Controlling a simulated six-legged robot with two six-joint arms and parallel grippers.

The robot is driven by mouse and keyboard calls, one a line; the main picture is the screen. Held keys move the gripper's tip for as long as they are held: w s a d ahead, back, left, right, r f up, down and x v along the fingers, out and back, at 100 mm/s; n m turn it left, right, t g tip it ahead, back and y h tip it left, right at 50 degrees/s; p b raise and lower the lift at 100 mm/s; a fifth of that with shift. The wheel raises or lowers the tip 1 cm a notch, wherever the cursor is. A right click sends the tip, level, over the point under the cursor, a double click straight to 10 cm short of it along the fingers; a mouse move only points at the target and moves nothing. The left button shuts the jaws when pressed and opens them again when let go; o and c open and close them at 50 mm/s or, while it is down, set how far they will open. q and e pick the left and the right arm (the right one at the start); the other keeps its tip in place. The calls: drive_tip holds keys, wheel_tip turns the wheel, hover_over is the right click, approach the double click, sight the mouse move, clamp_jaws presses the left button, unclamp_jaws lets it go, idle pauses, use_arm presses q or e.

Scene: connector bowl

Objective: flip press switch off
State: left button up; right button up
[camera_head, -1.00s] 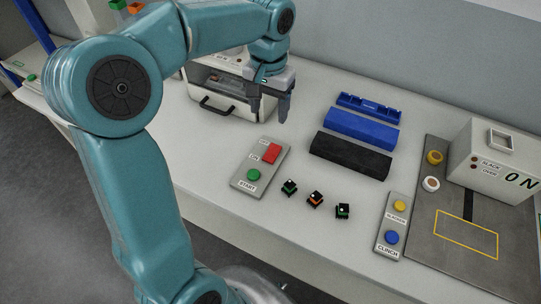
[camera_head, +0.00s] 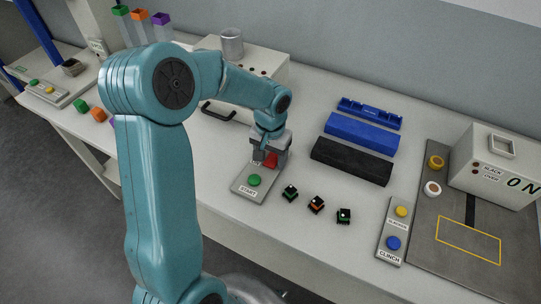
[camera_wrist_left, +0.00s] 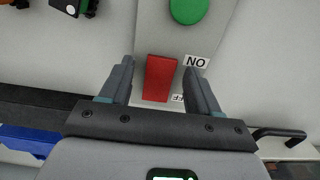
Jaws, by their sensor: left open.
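The red press switch (camera_head: 271,160) sits on a grey panel (camera_head: 243,188) with a green START button (camera_head: 254,180). In the wrist view the red switch (camera_wrist_left: 160,78) lies between the two fingers, with the ON label (camera_wrist_left: 196,62) beyond it and a partly hidden label beside it. My left gripper (camera_head: 268,165) is open and low over the switch, with one finger on each side. I cannot tell whether it touches the switch. The right gripper is not in view.
Several small connectors (camera_head: 316,204) lie right of the panel. A black block (camera_head: 350,160) and a blue block (camera_head: 360,134) lie behind them. A yellow and blue button panel (camera_head: 388,252) is at right.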

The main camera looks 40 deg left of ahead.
use_arm(q)
drive_tip(key=c, duration=1.1)
drive_tip(key=shift+o, duration=0.3)
drive_tip(key=p, duration=0.1)
drive_tip(key=g+p, duration=0.1)
drive_tip(key=p, duration=0.1)
drive_tip(key=shift+w+a+r+g, duration=0.1)
drive_tip(key=shift+w+r+g, duration=0.2)
drive_tip(key=shift+r, duration=0.1)
drive_tip(key=shift+w+a+f+g+h+p, duration=0.1)
drive_tip(key=shift+f+g+h+p, duration=0.1)
drive_tip(key=shift+g+h+p, duration=0.5)
drive_tip(key=shift+y, duration=0.3)
drive_tip(key=o, duration=1)
drive_tip(key=shift+o, duration=0.2)
